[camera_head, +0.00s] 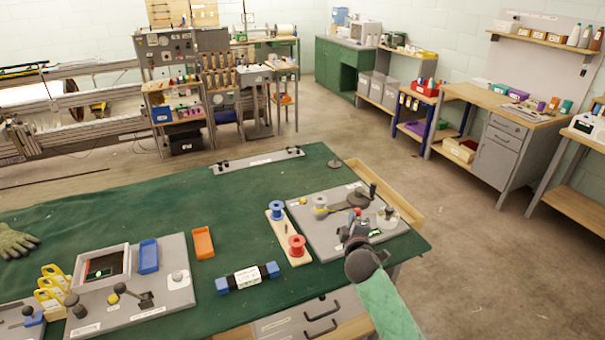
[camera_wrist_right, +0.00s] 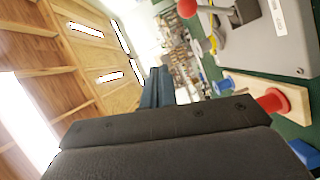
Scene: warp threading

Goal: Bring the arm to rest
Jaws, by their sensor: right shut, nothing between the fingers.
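My right arm comes in from the lower right in the head view. Its right gripper (camera_head: 355,225) is over the front of the grey fixture plate (camera_head: 318,232) on the green-covered table (camera_head: 165,215). In the right wrist view the gripper's fingers (camera_wrist_right: 156,85) are together with nothing between them. The fixture's red ball knob (camera_wrist_right: 187,8) is to their upper right there, apart from them. The gripper hides part of the fixture in the head view. My left gripper is not in view.
Left of the fixture, a wooden board (camera_head: 279,217) holds a blue spool (camera_head: 277,208) and a red spool (camera_head: 297,245). An orange tray (camera_head: 203,243), a blue-ended cylinder (camera_head: 247,278) and another grey plate (camera_head: 180,295) lie further left. The table's back-left area is clear.

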